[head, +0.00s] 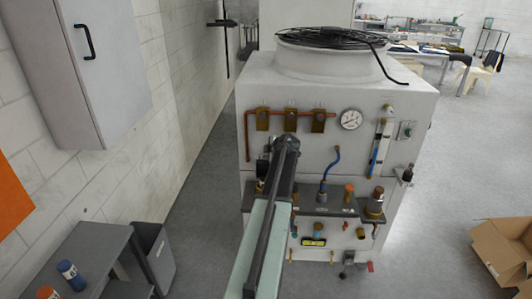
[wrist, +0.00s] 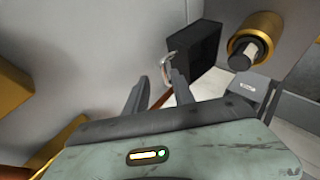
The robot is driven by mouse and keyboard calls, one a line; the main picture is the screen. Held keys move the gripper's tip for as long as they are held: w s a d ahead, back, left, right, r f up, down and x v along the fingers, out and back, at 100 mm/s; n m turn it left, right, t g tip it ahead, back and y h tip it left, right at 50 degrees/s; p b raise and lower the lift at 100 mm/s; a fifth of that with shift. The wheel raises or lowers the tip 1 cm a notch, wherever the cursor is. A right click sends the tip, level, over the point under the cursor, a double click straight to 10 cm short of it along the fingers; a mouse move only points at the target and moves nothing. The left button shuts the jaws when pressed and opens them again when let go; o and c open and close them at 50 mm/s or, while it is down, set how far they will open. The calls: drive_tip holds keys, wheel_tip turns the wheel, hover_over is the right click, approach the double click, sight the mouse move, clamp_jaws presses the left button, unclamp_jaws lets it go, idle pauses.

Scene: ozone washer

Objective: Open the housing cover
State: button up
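The white washer machine (head: 270,100) stands in front of me in the head view, with gauges and fittings on its front. My arm reaches to its upper front, left of centre. The end of my arm hides part of the front. In the wrist view my gripper (wrist: 161,82) is open, its two dark fingers apart. A small metal loop (wrist: 166,66) is near the right fingertip; I cannot tell if they touch. A dark box-shaped part (wrist: 197,50) is just behind the loop. It may be the housing cover, and it looks closed, but I cannot be sure.
A brass fitting (wrist: 256,42) juts out right of the dark part in the wrist view. Several brass tags (head: 290,120) and a dial gauge (head: 350,119) are on the machine. A cardboard box (head: 503,252) lies at right. The floor between is clear.

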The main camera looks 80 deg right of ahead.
drive_tip(key=p+v, duration=0.3)
drive_tip(key=v, duration=0.3)
